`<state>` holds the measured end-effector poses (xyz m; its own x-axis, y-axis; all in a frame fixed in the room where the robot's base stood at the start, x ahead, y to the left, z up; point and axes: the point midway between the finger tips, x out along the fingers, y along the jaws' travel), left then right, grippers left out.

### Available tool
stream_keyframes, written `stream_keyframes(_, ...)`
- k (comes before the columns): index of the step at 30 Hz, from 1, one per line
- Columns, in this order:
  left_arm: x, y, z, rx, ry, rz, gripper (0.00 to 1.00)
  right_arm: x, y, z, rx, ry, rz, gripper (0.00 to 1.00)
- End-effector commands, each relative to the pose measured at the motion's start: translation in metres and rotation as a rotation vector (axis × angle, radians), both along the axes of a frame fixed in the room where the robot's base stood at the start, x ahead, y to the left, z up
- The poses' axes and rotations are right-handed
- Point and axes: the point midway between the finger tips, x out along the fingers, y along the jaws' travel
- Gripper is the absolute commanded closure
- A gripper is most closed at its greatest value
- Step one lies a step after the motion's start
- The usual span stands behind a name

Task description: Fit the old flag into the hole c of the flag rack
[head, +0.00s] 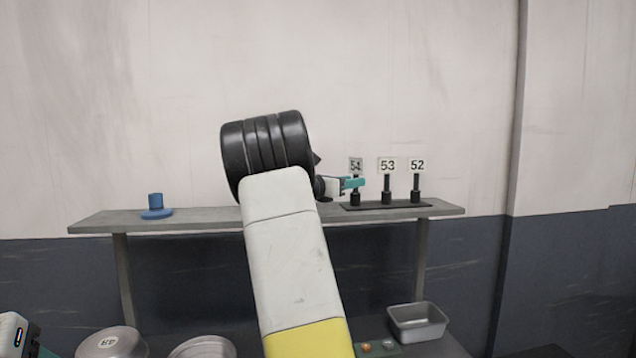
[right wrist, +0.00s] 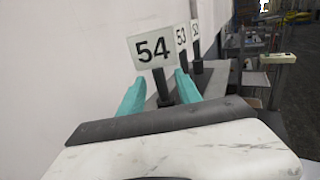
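The flag rack (head: 435,204), a dark strip, lies on the right part of the shelf. Three numbered flags stand upright in it: flag 54 (head: 356,164), flag 53 (head: 387,165) and flag 52 (head: 417,165). Hole letters are not legible, and no flag is marked as old. My right gripper (head: 354,183) is at the stem of flag 54. In the right wrist view, the teal fingers (right wrist: 161,92) are open on both sides of the stem of flag 54 (right wrist: 154,50), with small gaps. Part of my left gripper (head: 40,350) shows at the lower left; its fingertips are cut off.
A blue round-based holder (head: 156,211) stands on the shelf's left part. The shelf (head: 205,218) is otherwise clear between holder and rack. Below are a round pan (head: 112,343) with a small label, another round pan (head: 203,348) and a grey bin (head: 418,322). A wall stands close behind.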

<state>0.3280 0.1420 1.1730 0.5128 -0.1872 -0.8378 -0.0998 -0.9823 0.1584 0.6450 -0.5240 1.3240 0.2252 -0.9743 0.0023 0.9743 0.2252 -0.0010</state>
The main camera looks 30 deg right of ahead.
Motion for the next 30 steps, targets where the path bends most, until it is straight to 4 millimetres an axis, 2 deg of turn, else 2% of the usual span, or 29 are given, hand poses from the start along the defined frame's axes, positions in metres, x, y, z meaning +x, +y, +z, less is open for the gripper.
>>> stream_keyframes(10, 0.000, 0.000, 0.000, 0.000, 0.000, 0.000, 0.41, 0.000, 0.005, 0.000, 0.001, -0.001, 0.002, 0.60)
stream_keyframes(22, 0.000, 0.000, 0.000, 0.000, 0.000, 0.000, 0.41, -0.014, 0.065, 0.000, 0.002, 0.000, 0.003, 0.60)
stream_keyframes(30, 0.000, 0.000, 0.000, 0.000, 0.000, 0.000, 0.41, -0.018, 0.077, 0.000, 0.001, 0.000, 0.000, 0.60)
